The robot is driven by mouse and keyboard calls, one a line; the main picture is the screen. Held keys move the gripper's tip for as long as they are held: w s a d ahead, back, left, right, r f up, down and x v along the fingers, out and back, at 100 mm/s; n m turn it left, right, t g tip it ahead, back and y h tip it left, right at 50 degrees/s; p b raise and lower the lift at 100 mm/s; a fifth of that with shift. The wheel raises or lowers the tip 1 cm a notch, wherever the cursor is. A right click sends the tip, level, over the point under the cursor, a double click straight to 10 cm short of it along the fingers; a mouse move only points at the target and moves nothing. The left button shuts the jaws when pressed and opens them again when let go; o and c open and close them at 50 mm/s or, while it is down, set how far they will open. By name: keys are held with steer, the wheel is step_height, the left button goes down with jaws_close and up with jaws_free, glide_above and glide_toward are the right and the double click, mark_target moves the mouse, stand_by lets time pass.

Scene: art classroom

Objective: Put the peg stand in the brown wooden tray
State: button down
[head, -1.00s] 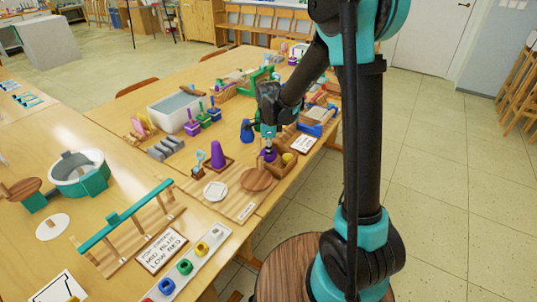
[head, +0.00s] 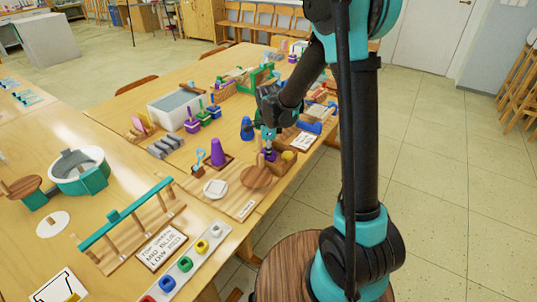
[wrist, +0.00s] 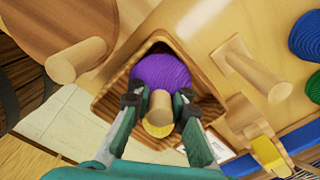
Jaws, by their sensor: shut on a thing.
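My gripper (wrist: 158,112) is shut on a short pale wooden peg (wrist: 158,102), taken as the upright of the peg stand. The gripper also shows in the head view (head: 267,148). The brown wooden tray (wrist: 108,103) is a small square box under the fingers; it also shows in the head view (head: 285,170). A purple ribbed rounded thing (wrist: 160,68) lies within the tray outline, right behind the peg. I cannot tell whether it is joined to the peg. A yellow thing (wrist: 158,131) shows just below the peg. The peg's lower end is hidden.
A round brown disc (wrist: 55,22) with a peg is beside the tray. Another peg (wrist: 262,75) stands on pale wood on the other side. The table edge is close, with floor beyond.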

stand_by(0.4)
steer(key=c, duration=1.4)
jaws_free()
step_height(320, 180, up, 12)
steer(key=shift+f, duration=0.1)
steer(key=s+d+f+n+t, duration=0.2)
steer(key=s+d+f+n, duration=0.2)
steer(key=s+d+n, duration=0.5)
steer(key=s+d+f+n+t, duration=0.2)
steer(key=s+d+f+n, duration=0.2)
steer(key=s+d+n, duration=0.5)
steer(key=shift+s, duration=0.85)
